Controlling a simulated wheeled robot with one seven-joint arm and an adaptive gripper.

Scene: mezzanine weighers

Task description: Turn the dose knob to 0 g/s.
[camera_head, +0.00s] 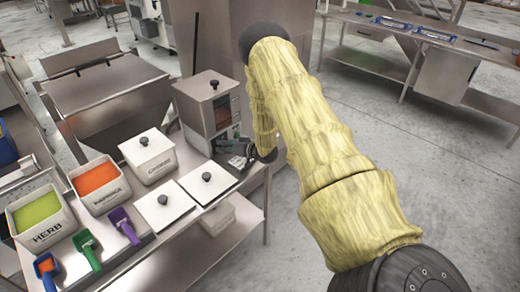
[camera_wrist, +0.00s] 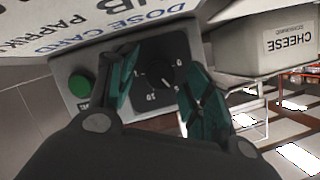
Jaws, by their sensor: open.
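The dose knob (camera_wrist: 152,74) is a dark round knob on a black dial plate in the wrist view. The plate carries white numbers, upside down here; a "20" is readable below the knob. A short white line shows at the knob's lower right, but I cannot read its setting surely. My gripper (camera_wrist: 160,64) is open, its two green-padded fingers on either side of the knob; contact is not clear. In the head view my gripper (camera_head: 240,155) is at the front of the steel dosing machine (camera_head: 198,88), and the knob cannot be made out there.
A green button (camera_wrist: 82,84) is left of the dial on the grey panel. A "DOSE CARD" label (camera_wrist: 112,28) is above it. A bin marked CHEESE (camera_wrist: 265,45) is at right. Lidded bins (camera_head: 150,155) and open HERB (camera_head: 45,225) and PAPRIKA (camera_head: 100,190) bins stand on the bench.

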